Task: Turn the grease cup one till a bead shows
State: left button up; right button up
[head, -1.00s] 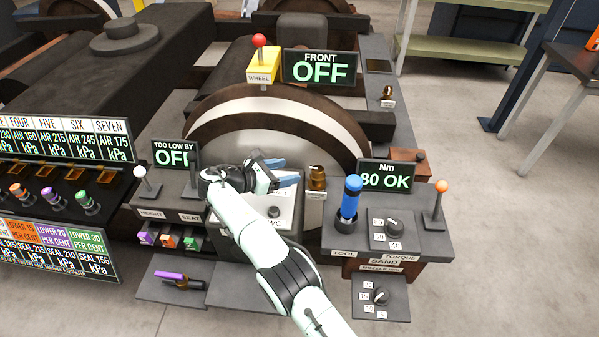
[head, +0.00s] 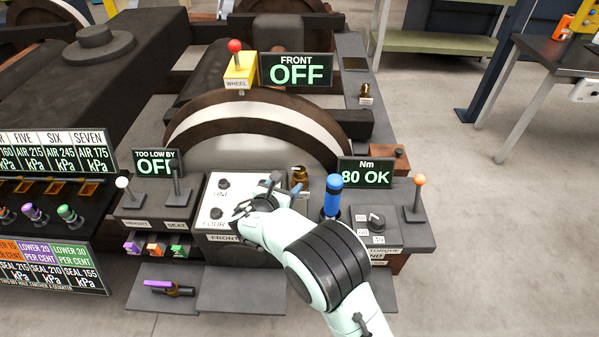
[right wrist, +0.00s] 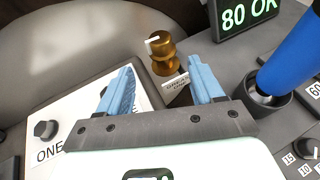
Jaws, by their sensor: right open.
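The brass grease cup (head: 299,176) stands upright on a small block behind the front panel, and in the right wrist view the cup (right wrist: 162,54) has a pale mark on its cap and a label (right wrist: 176,86) below it that seems to read grease one. No bead can be made out on it. My right gripper (head: 268,188) is over the front panel, just left of and in front of the cup. In the right wrist view its blue fingers (right wrist: 163,84) are apart and empty, with the cup beyond the gap between them. My left gripper is not in view.
A blue-handled tool (head: 332,196) stands in its holder right of my right arm. The torque display (head: 365,173) reads 80 OK behind it. The white front panel (head: 215,213) has knobs. Another brass cup (head: 365,91) stands farther back. A red-knobbed lever (head: 235,47) is behind the wheel.

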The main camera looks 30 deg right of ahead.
aim_at(295, 172)
pick_arm(q)
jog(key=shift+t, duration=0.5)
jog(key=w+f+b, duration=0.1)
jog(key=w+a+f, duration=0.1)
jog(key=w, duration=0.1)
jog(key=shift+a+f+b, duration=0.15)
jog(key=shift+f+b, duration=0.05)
jog(key=shift+b, duration=0.2)
pick_arm(e)
jog(key=x, duration=1.1)
jog(key=shift+w+d, duration=0.15)
